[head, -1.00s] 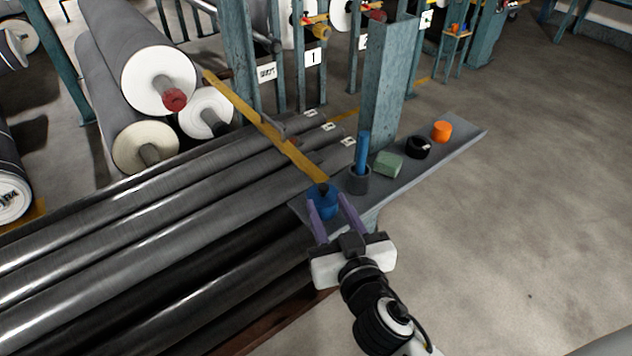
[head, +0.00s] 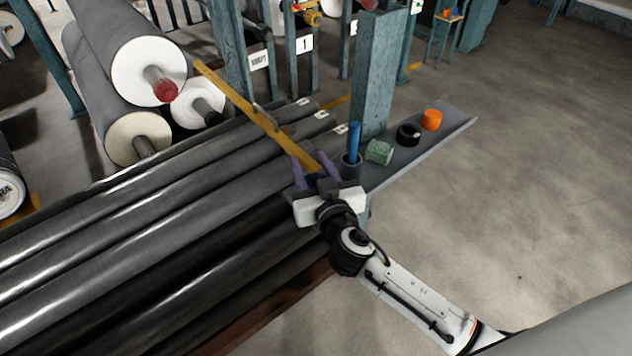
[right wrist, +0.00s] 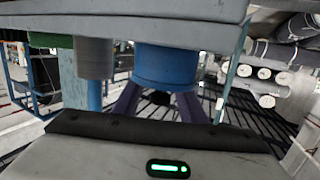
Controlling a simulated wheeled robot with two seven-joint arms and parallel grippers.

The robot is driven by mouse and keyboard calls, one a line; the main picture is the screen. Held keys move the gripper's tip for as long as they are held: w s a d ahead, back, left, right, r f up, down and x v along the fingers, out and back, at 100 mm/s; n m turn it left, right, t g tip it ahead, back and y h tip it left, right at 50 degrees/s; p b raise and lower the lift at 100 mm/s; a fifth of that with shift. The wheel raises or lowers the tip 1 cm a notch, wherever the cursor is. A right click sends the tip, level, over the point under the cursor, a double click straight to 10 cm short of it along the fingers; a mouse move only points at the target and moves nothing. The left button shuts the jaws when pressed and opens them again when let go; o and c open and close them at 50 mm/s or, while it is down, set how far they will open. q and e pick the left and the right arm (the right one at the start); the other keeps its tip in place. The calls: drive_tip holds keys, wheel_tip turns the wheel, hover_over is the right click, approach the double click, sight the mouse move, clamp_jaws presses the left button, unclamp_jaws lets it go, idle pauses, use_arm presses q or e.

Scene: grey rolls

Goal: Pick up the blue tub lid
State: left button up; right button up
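The blue tub (right wrist: 166,62) shows in the right wrist view, where the picture is upside down and the tub hangs from the shelf. A rim band at its lower edge there looks like the lid. In the head view my right gripper hides nearly all of the tub. My right gripper (head: 306,160) is at the near end of the shelf, its two purple fingers apart. In the right wrist view the fingers (right wrist: 157,104) reach past the lid end of the tub; I cannot tell whether they touch it. My left gripper is not in view.
A grey shelf (head: 443,130) holds a grey cup with a blue stick (head: 354,141), a green block (head: 379,151), a black ring (head: 408,135) and an orange piece (head: 431,119). A teal post (head: 374,75) stands behind. Long dark rolls (head: 150,215) lie left; a yellow bar (head: 250,112) crosses them.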

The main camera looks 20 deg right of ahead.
drive_tip(key=shift+c, duration=0.3)
clamp_jaws()
drive_tip(key=shift+r, duration=0.1)
